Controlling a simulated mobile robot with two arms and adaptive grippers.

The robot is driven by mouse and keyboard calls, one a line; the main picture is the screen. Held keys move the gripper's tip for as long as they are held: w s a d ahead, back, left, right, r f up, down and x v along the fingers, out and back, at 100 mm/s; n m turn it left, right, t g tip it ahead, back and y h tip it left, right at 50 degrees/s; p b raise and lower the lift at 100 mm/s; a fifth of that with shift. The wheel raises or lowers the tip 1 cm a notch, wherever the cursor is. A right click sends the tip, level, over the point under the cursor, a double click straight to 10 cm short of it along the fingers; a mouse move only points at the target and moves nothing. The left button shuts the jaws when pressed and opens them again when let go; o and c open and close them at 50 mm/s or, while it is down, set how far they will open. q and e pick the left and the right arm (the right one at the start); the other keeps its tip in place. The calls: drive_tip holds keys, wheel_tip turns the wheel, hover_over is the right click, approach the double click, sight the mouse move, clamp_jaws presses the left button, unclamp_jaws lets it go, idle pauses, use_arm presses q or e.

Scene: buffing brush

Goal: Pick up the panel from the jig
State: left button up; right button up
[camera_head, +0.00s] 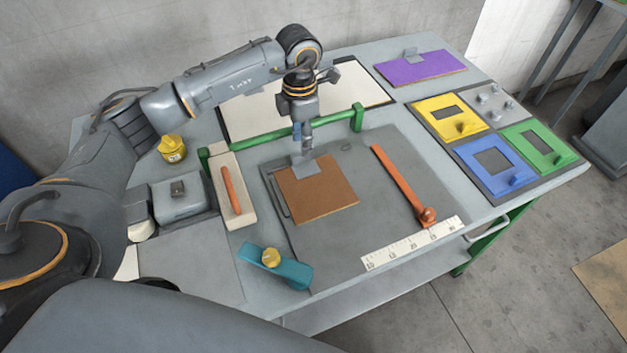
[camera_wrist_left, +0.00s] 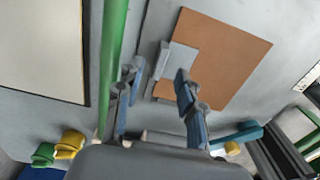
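The brown square panel (camera_head: 325,194) lies flat on the grey jig plate (camera_head: 375,165), with a grey metal tab (camera_head: 303,171) at its far left corner. In the left wrist view the panel (camera_wrist_left: 226,60) and its tab (camera_wrist_left: 177,59) are at the upper middle. My left gripper (camera_head: 303,154) points down just over the tab. In the left wrist view its two fingers (camera_wrist_left: 158,76) are apart, with the tab's raised edge between them in the picture. Whether either finger touches it I cannot tell. My right gripper is in neither view.
A green bar (camera_head: 335,125) runs behind the jig. An orange-brown bar (camera_head: 400,186), a white ruler (camera_head: 412,245) and a teal clamp (camera_head: 285,271) lie around the panel. A cream tray (camera_head: 232,190) stands left. Coloured panels and a purple board (camera_head: 420,67) sit right.

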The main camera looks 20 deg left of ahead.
sight(314, 182)
use_arm(q)
wheel_tip(314, 182, down, 4)
drive_tip(key=shift+s+f+p, duration=0.15)
drive_tip(key=shift+p, duration=0.4)
clamp_jaws()
drive_tip(key=shift+a, duration=0.1)
